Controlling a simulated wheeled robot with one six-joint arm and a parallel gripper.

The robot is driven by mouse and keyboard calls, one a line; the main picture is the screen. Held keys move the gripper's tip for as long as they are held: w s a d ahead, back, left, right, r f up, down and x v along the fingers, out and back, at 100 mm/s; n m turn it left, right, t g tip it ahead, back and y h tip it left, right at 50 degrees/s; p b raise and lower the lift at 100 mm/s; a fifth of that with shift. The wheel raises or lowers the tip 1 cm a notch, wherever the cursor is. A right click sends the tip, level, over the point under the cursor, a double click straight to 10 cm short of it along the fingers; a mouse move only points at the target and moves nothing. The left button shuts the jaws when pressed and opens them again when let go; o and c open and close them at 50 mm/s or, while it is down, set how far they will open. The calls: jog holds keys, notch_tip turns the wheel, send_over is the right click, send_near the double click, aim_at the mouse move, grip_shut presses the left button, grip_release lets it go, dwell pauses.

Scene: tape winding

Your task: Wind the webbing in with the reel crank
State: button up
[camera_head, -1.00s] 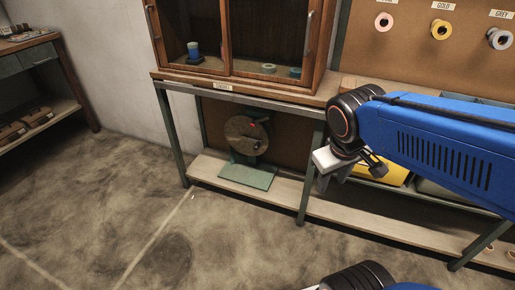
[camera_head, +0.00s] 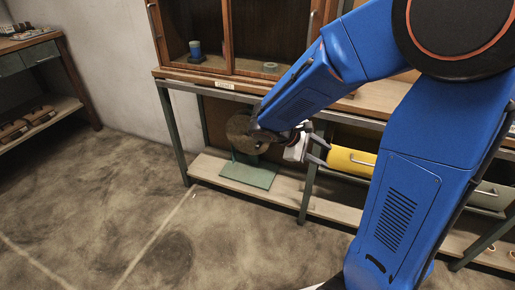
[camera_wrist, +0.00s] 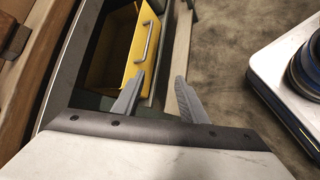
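The reel (camera_head: 240,130) is a dark round disc on a green stand (camera_head: 248,172), on the low shelf under the cabinet bench. My forearm covers its right side, and the crank with its red part is hidden. My gripper (camera_head: 325,152) is just right of the reel, with its fingers pointing right, away from the reel toward the yellow drawer (camera_head: 350,161). In the wrist view the fingers (camera_wrist: 160,78) are apart with nothing between them. The webbing cannot be made out.
The yellow drawer with its grey handle (camera_wrist: 148,42) stands open in front of the fingers. A bench leg (camera_head: 309,182) is close to my gripper. A cabinet (camera_head: 228,35) stands above. The floor (camera_head: 110,215) at left is clear.

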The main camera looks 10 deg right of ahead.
jog(key=w+a+f+n+t+h, duration=0.2)
jog(key=w+a+f+n+h, duration=0.15)
jog(key=w, duration=0.65)
jog(key=n+t+y, duration=0.3)
jog(key=n+t, duration=1)
jog(key=n, duration=0.2)
send_near(257, 148)
jog(key=x, duration=1.1)
jog(key=shift+w+f, duration=0.1)
jog(key=shift+w, duration=0.05)
jog(key=shift+m, duration=0.25)
grip_shut()
